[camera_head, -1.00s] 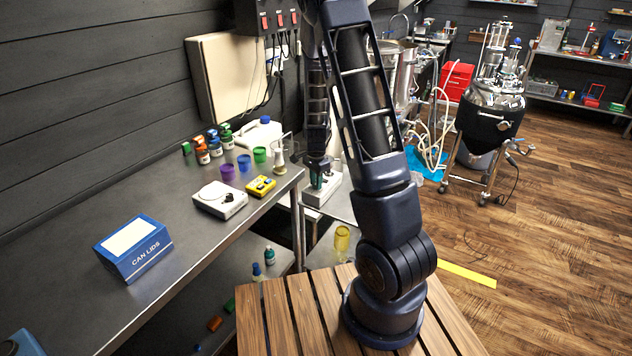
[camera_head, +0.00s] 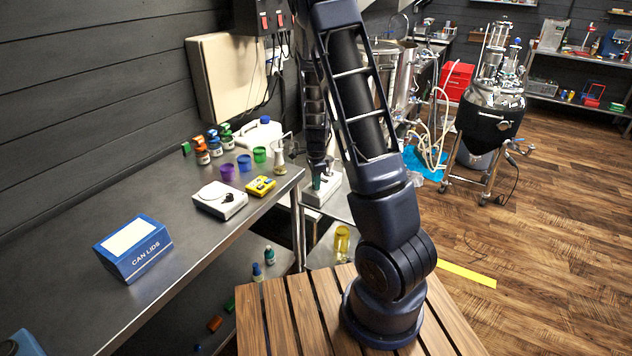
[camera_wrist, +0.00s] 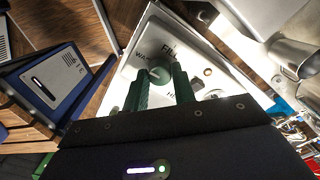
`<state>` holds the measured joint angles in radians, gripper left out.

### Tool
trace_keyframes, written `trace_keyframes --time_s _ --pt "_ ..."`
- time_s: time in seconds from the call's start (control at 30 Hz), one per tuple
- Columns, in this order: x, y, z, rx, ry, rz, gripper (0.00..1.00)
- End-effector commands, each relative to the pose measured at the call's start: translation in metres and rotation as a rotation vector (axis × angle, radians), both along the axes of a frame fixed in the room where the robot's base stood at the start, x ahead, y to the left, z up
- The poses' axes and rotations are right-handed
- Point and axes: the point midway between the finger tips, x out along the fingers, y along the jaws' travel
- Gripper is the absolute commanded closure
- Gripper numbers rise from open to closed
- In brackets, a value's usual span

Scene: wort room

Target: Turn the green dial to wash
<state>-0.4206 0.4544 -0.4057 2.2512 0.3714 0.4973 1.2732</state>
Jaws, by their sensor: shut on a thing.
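The green dial (camera_wrist: 160,74) sits on a pale panel (camera_wrist: 136,62) in the wrist view. My gripper (camera_wrist: 160,82) is shut on the dial, with one green finger on each side of it. Printed words show around the dial: "FILL" above, one starting "WA" at the upper left, and one partly hidden below right, starting with "H". The fingers cover part of the dial, and I cannot tell which word it points to. In the head view my gripper (camera_head: 318,183) reaches down onto a pale box (camera_head: 318,198) beyond the bench end, where the dial is mostly hidden.
The steel bench (camera_head: 110,215) on the left holds a white scale (camera_head: 220,200), a yellow device (camera_head: 261,186), coloured cups, bottles and a flask (camera_head: 279,160). A can-lids box (camera_head: 133,247) stands nearer. Metal pipework (camera_wrist: 290,55) is right of the panel in the wrist view.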

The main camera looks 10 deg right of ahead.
Motion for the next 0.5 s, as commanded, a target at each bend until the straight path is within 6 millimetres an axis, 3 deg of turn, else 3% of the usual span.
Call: trace_keyframes --time_s 0.13,0.17,0.27,0.5 --pt "0.0004 0.0002 0.0001 0.000 -0.001 0.001 0.97" --pt "0.0004 0.0002 0.0001 0.000 -0.001 0.001 0.72" --pt "0.0003 0.0002 0.0000 0.000 -0.001 0.001 0.52" --pt "0.0001 0.0001 0.0000 0.000 0.000 0.001 0.52"
